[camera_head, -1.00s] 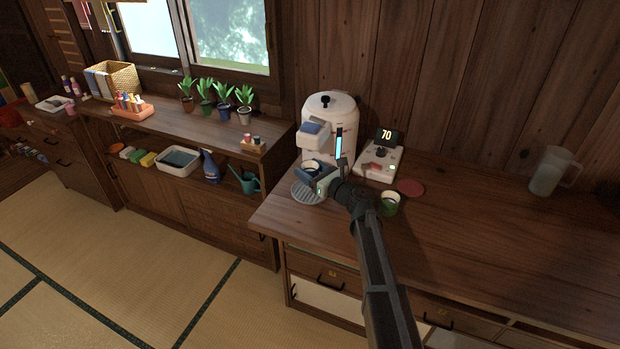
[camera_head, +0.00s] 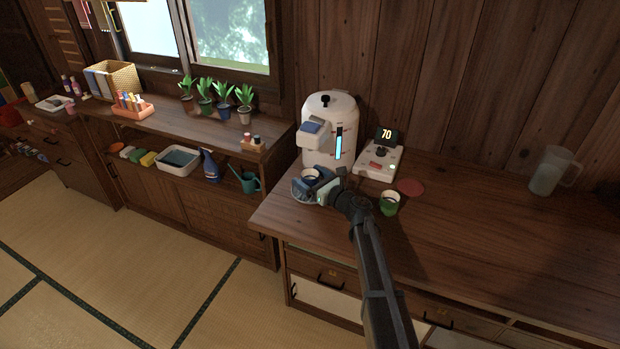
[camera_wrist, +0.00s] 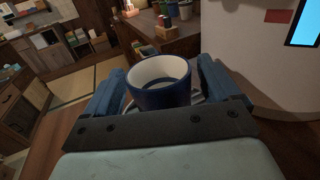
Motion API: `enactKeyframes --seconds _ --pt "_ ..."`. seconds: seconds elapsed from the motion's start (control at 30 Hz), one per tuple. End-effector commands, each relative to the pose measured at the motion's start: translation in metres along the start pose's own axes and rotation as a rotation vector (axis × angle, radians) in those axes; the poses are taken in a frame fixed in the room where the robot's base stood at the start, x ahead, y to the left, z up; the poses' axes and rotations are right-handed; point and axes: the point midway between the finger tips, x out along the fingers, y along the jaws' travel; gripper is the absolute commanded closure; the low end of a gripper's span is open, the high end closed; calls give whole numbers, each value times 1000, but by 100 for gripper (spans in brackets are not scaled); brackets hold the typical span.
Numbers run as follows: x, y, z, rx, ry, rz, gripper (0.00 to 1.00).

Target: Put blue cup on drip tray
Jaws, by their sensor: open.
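The blue cup (camera_head: 311,175) stands upright on the drip tray (camera_head: 298,196) in front of the white dispenser. The cup hides most of the tray. In the wrist view the cup (camera_wrist: 158,97) is white inside and sits between my two blue fingers, with part of the grey ribbed tray (camera_wrist: 198,98) showing beside it. My gripper (camera_head: 315,184) is open around the cup. Whether a finger still touches the cup is hard to tell.
The white dispenser (camera_head: 328,130) stands right behind the cup. A device reading 70 (camera_head: 379,163), a green cup (camera_head: 389,203) and a red disc (camera_head: 411,187) are to the right. A clear pitcher (camera_head: 552,171) stands far right; the counter between is free.

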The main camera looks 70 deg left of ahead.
Motion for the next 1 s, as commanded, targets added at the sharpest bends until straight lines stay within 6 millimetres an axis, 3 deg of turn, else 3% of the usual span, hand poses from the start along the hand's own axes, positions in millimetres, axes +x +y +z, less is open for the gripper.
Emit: enactKeyframes --seconds 0.27,0.37,0.8,1.0 --pt "0 0 4 0 -1 0 11" --pt "-11 1 3 0 0 -1 11" --pt "-89 2 4 0 0 -2 11" --pt "-112 1 3 0 0 -1 11"
